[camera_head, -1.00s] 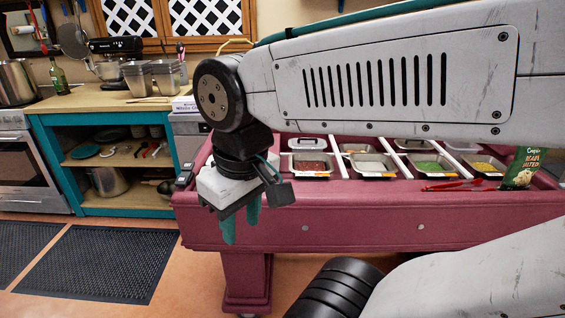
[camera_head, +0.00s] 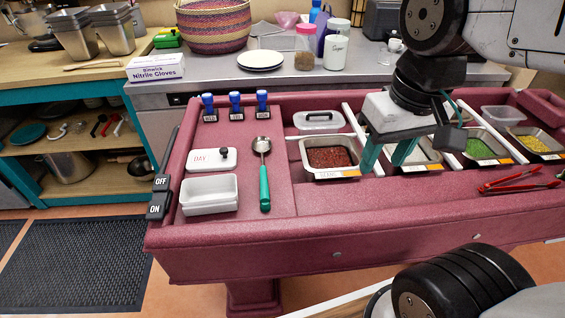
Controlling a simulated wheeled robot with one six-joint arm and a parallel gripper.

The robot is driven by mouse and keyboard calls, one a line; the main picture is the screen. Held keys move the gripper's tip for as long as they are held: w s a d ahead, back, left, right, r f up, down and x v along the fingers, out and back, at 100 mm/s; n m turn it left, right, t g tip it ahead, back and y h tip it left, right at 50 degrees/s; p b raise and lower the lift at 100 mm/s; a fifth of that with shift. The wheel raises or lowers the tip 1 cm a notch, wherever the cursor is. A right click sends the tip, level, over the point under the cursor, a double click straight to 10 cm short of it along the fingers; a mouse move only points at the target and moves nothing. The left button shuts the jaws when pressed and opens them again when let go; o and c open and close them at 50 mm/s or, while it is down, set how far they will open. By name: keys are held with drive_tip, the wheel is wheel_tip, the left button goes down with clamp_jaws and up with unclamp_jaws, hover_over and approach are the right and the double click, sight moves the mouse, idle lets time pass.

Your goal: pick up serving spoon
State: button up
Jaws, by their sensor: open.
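The serving spoon (camera_head: 264,185) lies on the left part of the maroon prep counter (camera_head: 215,241). It has a teal handle toward the front edge and a metal bowl pointing to the back. My gripper (camera_head: 386,160) is to the right of the spoon, above the food pans. Its two teal fingers point down and are apart, with nothing between them. The gripper does not touch the spoon.
A white container (camera_head: 208,193) and a lid marked DAY (camera_head: 212,159) lie left of the spoon. Blue-topped stamps (camera_head: 235,102) stand behind. A pan of red food (camera_head: 331,159) is to the right. Red tongs (camera_head: 513,180) lie at the right front.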

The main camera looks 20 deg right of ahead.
drive_tip(key=w+a+f+y, duration=0.1)
drive_tip(key=w+a+f, duration=0.25)
drive_tip(key=w, duration=0.65)
drive_tip(key=m+y, duration=0.1)
drive_tip(key=m, duration=0.1)
hover_over(264, 174)
drive_tip(key=d, duration=0.2)
drive_tip(key=s+d+x, duration=0.1)
drive_tip(key=d+x, duration=0.1)
drive_tip(key=x, duration=0.8)
drive_tip(key=shift+g, duration=0.4)
drive_tip(key=f, duration=0.2)
drive_tip(key=a+f, duration=0.1)
drive_tip(key=f, duration=0.2)
drive_tip(key=a+f, duration=0.1)
drive_tip(key=f, duration=0.1)
drive_tip(key=shift+f, duration=0.4)
clamp_jaws()
